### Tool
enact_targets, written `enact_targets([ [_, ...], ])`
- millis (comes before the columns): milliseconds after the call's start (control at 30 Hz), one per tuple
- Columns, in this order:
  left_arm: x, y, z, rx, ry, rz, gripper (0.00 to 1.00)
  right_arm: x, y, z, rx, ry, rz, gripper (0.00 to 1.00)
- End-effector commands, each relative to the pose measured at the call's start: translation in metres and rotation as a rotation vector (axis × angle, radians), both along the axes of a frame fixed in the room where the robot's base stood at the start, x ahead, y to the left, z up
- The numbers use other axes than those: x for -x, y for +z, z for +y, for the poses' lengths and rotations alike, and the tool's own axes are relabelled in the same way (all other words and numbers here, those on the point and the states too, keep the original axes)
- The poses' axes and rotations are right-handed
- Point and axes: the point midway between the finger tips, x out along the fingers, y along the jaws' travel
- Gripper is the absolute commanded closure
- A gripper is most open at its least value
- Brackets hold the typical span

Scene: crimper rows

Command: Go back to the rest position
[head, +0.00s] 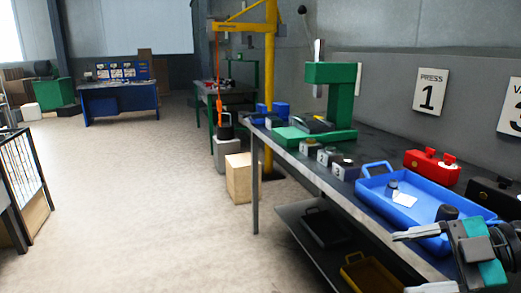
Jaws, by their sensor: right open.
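My right gripper (403,263) comes in at the lower right corner, with teal and grey parts. Its two grey fingers point left and stand apart, with nothing seen between them. It is in front of the near edge of the workbench (291,164) and overlaps the near part of a blue tray (377,203) in the picture. The tray holds a white card (404,199), a small dark-topped piece (392,188) and a dark round piece (447,212). My left gripper is not in view.
A green press (341,100) stands on the bench behind small numbered blocks (327,156). Red cases (431,166) lie behind the tray. The lower shelf holds a black tray (325,228) and a yellow one (370,274). A yellow post (269,90) rises beyond. Open floor lies left.

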Motion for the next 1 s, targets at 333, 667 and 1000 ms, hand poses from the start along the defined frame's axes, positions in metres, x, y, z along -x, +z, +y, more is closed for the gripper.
enact_targets([
  [333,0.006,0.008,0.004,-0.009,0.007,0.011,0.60,-0.014,-0.082,-0.022,-0.407,-0.592,-0.071,0.24],
  [667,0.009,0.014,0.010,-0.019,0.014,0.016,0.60,0.034,-0.211,0.013,-0.451,-1.121,0.219,0.24],
  [1000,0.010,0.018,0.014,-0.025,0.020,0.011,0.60,0.086,-0.272,0.092,-0.391,-1.264,0.541,0.24],
])
